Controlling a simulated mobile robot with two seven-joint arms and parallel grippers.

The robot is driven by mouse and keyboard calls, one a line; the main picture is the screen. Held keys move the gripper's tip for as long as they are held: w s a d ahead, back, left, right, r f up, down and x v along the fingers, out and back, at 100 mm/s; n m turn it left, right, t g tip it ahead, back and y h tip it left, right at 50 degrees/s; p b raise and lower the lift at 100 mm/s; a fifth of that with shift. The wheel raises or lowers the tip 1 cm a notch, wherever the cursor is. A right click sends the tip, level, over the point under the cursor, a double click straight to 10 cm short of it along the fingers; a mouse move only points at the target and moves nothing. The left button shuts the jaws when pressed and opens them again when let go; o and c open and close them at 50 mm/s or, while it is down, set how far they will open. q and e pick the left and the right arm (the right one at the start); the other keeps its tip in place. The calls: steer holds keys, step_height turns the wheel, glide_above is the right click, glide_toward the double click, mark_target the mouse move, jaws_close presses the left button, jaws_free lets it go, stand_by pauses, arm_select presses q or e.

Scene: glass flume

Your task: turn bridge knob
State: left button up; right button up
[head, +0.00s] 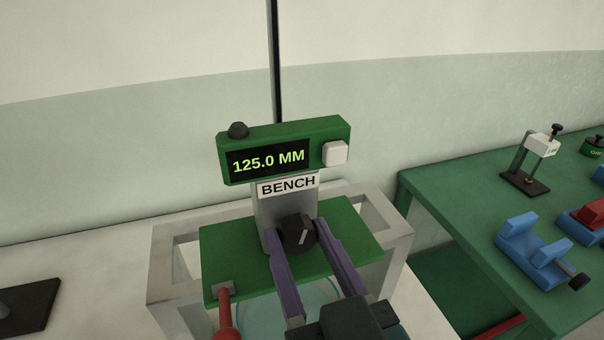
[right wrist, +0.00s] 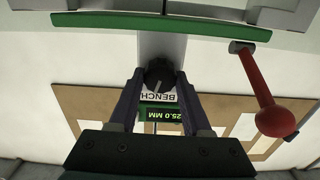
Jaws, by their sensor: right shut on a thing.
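The black bridge knob (head: 298,233) with a pale pointer line sits on the front of the grey post below the BENCH label (head: 288,185). Its pointer tilts a little to the right of upright in the head view. My right gripper (head: 299,237) has its two purple fingers shut on the knob, one on each side. The right wrist view shows the knob (right wrist: 159,75) between the fingertips. The green display unit (head: 283,150) above reads 125.0 MM. My left gripper is not in view.
A red lever (head: 224,312) stands at the front left of the green plate (head: 345,222), near my right gripper. A metal frame (head: 400,232) surrounds the plate. A green table (head: 470,205) at right holds blue fixtures (head: 540,243) and a small clamp stand (head: 527,180).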

jaws_close()
steer(key=m, duration=0.4)
steer(key=shift+m+b, duration=0.35)
steer(key=shift+m, duration=0.05)
steer(key=o, duration=0.9)
jaws_free()
steer(key=b+v, duration=0.1)
steer(key=v, duration=0.9)
